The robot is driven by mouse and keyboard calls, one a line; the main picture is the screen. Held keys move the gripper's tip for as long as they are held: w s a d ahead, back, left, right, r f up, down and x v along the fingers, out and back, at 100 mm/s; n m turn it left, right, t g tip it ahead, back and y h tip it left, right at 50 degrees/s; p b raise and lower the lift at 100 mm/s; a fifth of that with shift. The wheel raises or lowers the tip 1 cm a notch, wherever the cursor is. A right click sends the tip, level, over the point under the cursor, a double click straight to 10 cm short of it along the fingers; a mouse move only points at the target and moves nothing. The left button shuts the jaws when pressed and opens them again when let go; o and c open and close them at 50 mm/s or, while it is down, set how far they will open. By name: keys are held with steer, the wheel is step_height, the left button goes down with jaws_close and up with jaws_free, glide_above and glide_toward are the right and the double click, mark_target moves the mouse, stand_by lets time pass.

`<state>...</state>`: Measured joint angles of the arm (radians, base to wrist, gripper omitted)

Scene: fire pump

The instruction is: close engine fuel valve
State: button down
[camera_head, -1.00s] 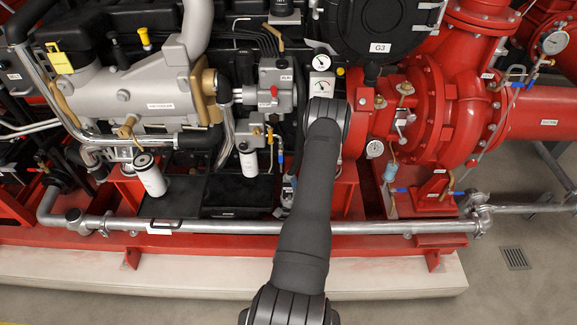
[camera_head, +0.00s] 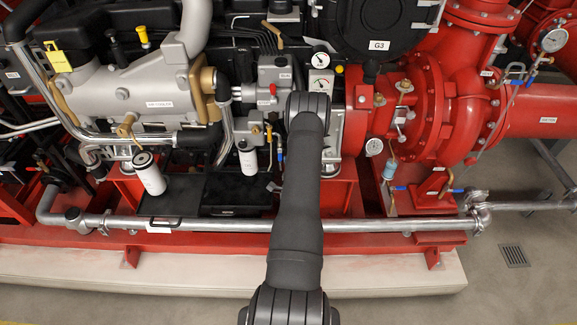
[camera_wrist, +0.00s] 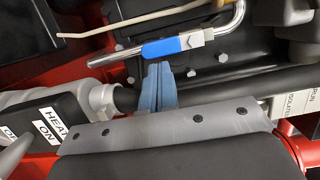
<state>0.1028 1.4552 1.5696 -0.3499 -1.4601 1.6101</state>
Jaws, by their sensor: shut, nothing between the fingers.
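A valve lever with a blue sleeve (camera_wrist: 172,47) lies on a silver metal pipe in the wrist view. No label naming it as the engine fuel valve can be read. A small blue handle (camera_head: 279,155) also shows on the engine's lower front in the head view, just left of my arm. My gripper (camera_wrist: 158,72) is shut and empty, its blue-grey fingertips close below the blue sleeve; I cannot tell if they touch. In the head view my gripper is hidden behind my arm.
A black switch box (camera_wrist: 40,125) labelled HEAT ON is at the left of the wrist view. A thin cream rod (camera_wrist: 125,22) runs above the lever. In the head view, a white filter (camera_head: 248,160) hangs left of the blue handle, and a silver pipe (camera_head: 370,225) crosses the front.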

steer(key=shift+a+f+m, duration=0.2)
steer(key=shift+a+m, duration=0.1)
steer(key=shift+m, duration=0.5)
steer(key=shift+a+f+m+t, duration=0.15)
steer(key=shift+a+m+t, duration=0.25)
steer(key=shift+m, duration=0.3)
steer(key=a+m, duration=0.3)
steer(key=a+r+m+t, duration=0.1)
steer(key=a+m, duration=0.1)
steer(key=shift+h, duration=0.3)
stand_by(0.4)
steer(key=a+f+v, duration=0.1)
steer(key=a+v, duration=0.1)
steer(key=v, duration=0.7)
steer(key=shift+s+d, duration=0.5)
steer(key=shift+s, duration=0.05)
